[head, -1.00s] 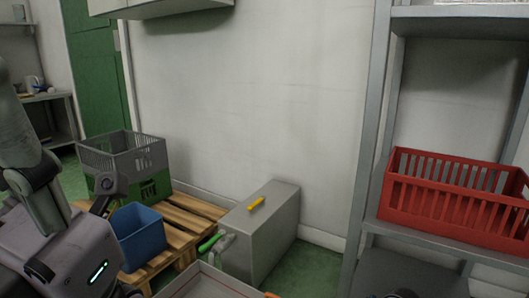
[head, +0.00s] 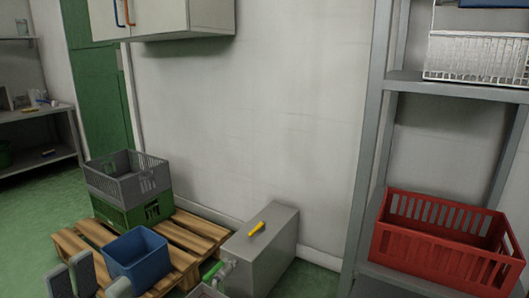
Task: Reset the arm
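My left gripper (head: 88,281) shows at the bottom left edge of the head view, with grey fingers pointing up and visible gaps between them. Nothing shows between the fingers; its lower part is cut off by the frame. It appears in front of the wooden pallet (head: 184,226), just left of and below the blue bin (head: 139,259) in the picture. Whether it touches anything cannot be told. My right gripper is not in view.
A grey crate (head: 128,181) sits on a green crate (head: 130,216) on the pallet. A grey box (head: 275,254) with a yellow-handled item (head: 257,228) stands right of it. A red crate (head: 436,243) sits on the right shelving. Green floor is open at left.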

